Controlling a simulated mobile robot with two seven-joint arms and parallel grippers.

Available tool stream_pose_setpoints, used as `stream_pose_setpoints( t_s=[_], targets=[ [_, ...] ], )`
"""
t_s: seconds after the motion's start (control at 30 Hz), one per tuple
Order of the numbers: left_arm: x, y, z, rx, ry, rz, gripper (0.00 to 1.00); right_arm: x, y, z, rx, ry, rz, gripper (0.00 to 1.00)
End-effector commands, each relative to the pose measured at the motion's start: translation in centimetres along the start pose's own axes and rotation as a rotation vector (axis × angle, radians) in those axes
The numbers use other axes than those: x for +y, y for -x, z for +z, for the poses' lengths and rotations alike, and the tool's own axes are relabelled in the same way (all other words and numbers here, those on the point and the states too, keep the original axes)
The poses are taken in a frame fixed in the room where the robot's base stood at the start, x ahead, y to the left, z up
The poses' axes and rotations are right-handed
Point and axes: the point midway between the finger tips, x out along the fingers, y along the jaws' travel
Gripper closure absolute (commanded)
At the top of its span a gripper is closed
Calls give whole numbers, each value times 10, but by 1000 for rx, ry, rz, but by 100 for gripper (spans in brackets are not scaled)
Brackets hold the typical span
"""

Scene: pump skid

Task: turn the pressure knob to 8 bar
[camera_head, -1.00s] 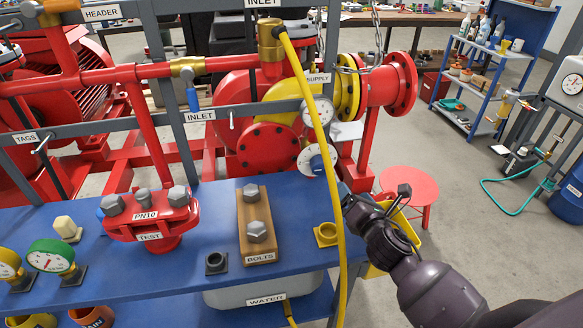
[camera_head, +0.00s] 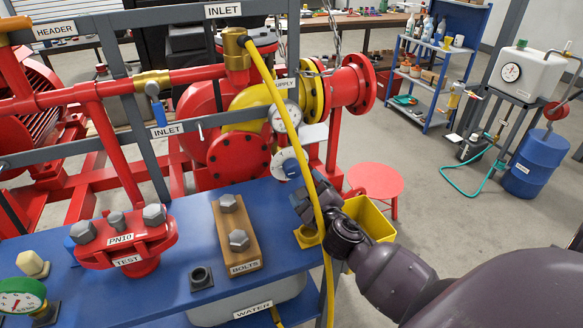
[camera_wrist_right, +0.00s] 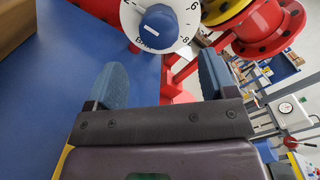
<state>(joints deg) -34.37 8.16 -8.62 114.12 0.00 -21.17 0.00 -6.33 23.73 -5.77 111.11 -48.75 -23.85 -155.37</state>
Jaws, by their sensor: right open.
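The pressure knob (camera_head: 292,169) is a blue knob on a round white dial, below a white-faced gauge (camera_head: 285,117) on the red and yellow pump skid. In the right wrist view the knob (camera_wrist_right: 158,27) is large, at the top. The figures 6 and 8 show at the right of its dial; a small white mark is on the knob's lower left, and its exact reading is unclear. My right gripper (camera_head: 309,192) is open and empty, just below the knob. Its two blue fingers (camera_wrist_right: 162,76) stand apart, short of the knob. My left gripper is out of view.
A yellow hose (camera_head: 270,84) hangs down past the knob and my right gripper. The blue bench (camera_head: 178,235) carries a bolt block (camera_head: 238,238) and a red test flange (camera_head: 130,247). A yellow bin (camera_head: 370,219) and red stool (camera_head: 376,180) stand to the right.

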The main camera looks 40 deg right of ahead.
Motion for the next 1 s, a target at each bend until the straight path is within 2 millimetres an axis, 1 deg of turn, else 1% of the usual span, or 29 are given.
stream_pose_setpoints(
  t_s=[0.3,0.5,0.6,0.7,1.0],
  targets=[
    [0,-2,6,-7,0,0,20,0,-54,0,0,-4,-1,22],
    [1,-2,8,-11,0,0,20,1,-81,0,-1,-6,1,22],
    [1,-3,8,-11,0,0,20,1,-89,0,0,-4,0,22],
    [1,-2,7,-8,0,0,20,0,-93,0,0,-5,1,22],
    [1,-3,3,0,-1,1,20,0,-95,0,0,-5,1,22]
  ],
)
